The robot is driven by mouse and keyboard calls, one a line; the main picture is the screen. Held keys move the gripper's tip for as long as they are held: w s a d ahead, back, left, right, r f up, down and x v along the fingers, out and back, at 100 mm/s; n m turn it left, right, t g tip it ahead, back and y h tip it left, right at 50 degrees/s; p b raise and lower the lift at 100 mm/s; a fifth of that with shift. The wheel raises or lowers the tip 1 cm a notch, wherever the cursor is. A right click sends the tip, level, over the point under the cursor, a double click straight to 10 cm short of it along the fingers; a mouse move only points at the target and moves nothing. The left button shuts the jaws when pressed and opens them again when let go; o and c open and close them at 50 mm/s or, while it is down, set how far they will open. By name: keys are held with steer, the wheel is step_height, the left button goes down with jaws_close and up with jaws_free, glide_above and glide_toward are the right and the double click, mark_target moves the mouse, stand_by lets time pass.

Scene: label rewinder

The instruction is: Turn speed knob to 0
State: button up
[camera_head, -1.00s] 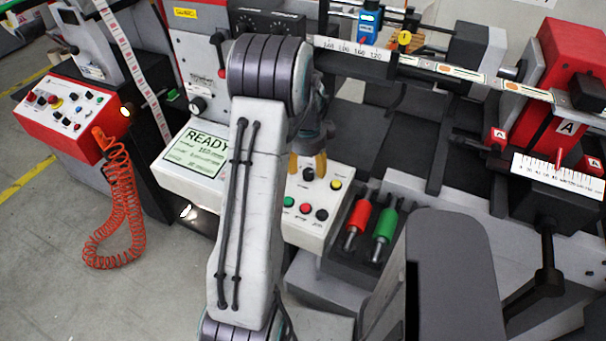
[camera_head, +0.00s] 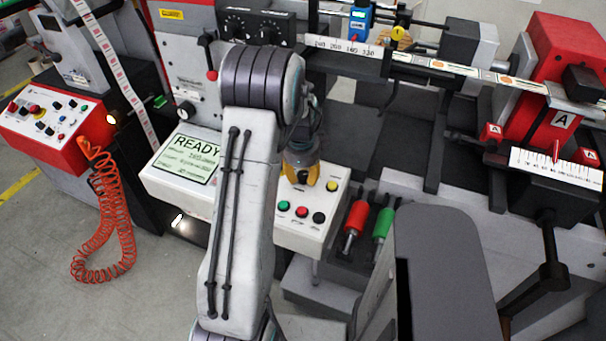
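A white control box (camera_head: 325,204) stands under my gripper. It carries a yellow button (camera_head: 332,186) and a row with a green button (camera_head: 284,206), a red button (camera_head: 302,211) and a black one (camera_head: 319,217). The black knob on its upper part is now largely hidden by my gripper (camera_head: 301,178). The gripper's yellow fingertips are over that spot. Whether they touch or grip the knob cannot be seen. Labels are too small to read, so I cannot confirm which knob is the speed knob.
A screen reading READY (camera_head: 187,158) sits left of my arm. A dark unit with two dials (camera_head: 250,24) is above. A red panel (camera_head: 75,143) with a coiled cable (camera_head: 125,225) is at left.

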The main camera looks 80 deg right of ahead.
jaws_close()
steer(key=shift+f+b, duration=0.15)
steer(key=shift+b, duration=0.4)
steer(key=shift+f+n+b, duration=0.2)
steer(key=shift+n+b, duration=0.5)
steer(key=shift+b, duration=0.4)
steer(key=shift+n+b, duration=0.8)
steer(key=shift+b, duration=0.35)
steer(key=n+b, duration=0.1)
steer(key=n, duration=0.2)
steer(key=shift+r+n+b, duration=0.2)
steer(key=shift+n+b, duration=0.1)
steer(key=shift+b, duration=0.05)
steer(key=n, duration=0.5)
steer(key=shift+a+b, duration=0.1)
steer(key=shift+b, duration=0.2)
steer(key=shift+n, duration=0.3)
